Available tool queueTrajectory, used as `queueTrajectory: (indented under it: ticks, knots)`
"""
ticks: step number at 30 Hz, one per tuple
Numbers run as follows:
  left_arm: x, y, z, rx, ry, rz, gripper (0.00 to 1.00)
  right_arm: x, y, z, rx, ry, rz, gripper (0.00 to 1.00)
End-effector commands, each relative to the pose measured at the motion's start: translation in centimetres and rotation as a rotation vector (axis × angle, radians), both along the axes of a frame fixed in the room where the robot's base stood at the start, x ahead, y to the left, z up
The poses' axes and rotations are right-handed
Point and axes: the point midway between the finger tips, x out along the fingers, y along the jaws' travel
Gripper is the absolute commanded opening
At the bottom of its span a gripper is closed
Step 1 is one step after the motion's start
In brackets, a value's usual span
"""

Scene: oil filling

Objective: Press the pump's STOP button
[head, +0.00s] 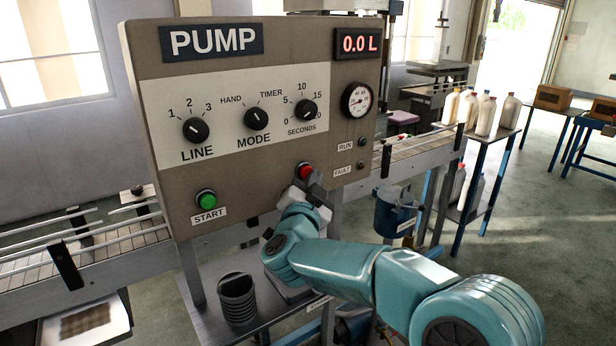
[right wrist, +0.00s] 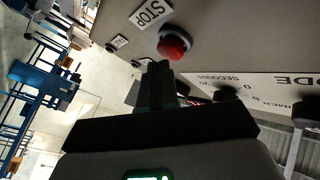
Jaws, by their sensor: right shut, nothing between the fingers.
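The grey pump panel (head: 240,170) stands in front of me in the head view, with a red display reading 0.0 L. My left gripper is not in view.
The green START button (head: 206,199) is at the panel's lower left. Knobs for line, mode and seconds sit above, and a gauge (head: 357,99) is at the right. A conveyor (head: 400,155) runs behind the panel. White bottles (head: 486,115) stand on a table at the right.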

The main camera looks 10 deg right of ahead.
Motion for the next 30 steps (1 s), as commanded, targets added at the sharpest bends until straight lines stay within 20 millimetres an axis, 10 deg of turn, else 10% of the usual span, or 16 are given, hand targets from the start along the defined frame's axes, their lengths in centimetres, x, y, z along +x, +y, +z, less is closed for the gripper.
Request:
queueTrajectory:
  ticks: [30]
  knots:
    - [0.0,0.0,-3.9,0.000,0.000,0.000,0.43,-5.3,-1.9,-0.2,0.000,0.000,-0.001,0.00]
